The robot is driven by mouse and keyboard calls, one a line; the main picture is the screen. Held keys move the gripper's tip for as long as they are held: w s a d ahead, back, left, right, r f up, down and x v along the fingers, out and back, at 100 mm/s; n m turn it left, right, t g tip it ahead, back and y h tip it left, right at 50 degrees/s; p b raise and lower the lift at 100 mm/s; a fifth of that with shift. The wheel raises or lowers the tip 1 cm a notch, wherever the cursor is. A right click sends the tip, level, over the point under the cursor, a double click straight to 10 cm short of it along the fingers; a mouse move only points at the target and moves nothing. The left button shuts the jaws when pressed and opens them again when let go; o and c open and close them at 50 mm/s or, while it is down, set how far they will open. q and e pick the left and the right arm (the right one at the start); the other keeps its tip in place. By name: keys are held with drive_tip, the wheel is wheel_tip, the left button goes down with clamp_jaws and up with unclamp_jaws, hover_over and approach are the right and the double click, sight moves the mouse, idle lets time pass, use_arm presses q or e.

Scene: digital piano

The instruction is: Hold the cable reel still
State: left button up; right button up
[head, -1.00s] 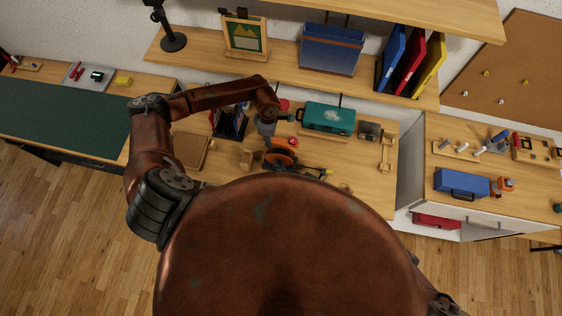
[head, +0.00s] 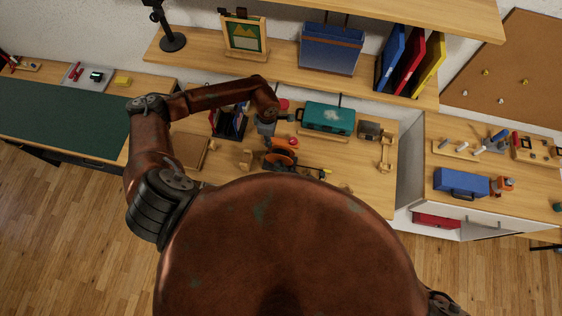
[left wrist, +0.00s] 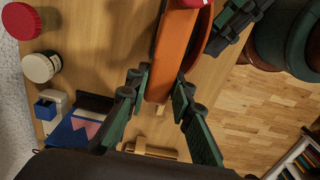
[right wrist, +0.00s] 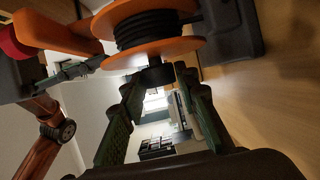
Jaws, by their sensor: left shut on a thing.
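The cable reel (head: 280,159), with orange flanges, stands on the wooden bench in the head view. My left arm reaches over from the left, and its gripper is hard to make out there. In the right wrist view the reel's black wound cable (right wrist: 148,28) sits between two orange flanges (right wrist: 155,52). My right gripper (right wrist: 158,76) has its fingers apart below the lower flange, with a dark hub (right wrist: 156,74) near the tips. Contact there is unclear.
A teal case (head: 328,117) stands behind the reel, with a wooden tray (head: 190,150) to its left. Small wooden parts (head: 385,150) lie to the right. A red and a cream round knob (left wrist: 40,67) show in the left wrist view.

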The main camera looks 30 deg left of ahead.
drive_tip(key=o, duration=0.4)
drive_tip(key=d, duration=0.4)
drive_tip(key=s+d, duration=0.1)
drive_tip(key=d, duration=0.3)
drive_tip(key=s+d, duration=0.1)
drive_tip(key=d, duration=0.3)
drive_tip(key=shift+r, duration=0.35)
drive_tip(key=shift+w+a, duration=0.1)
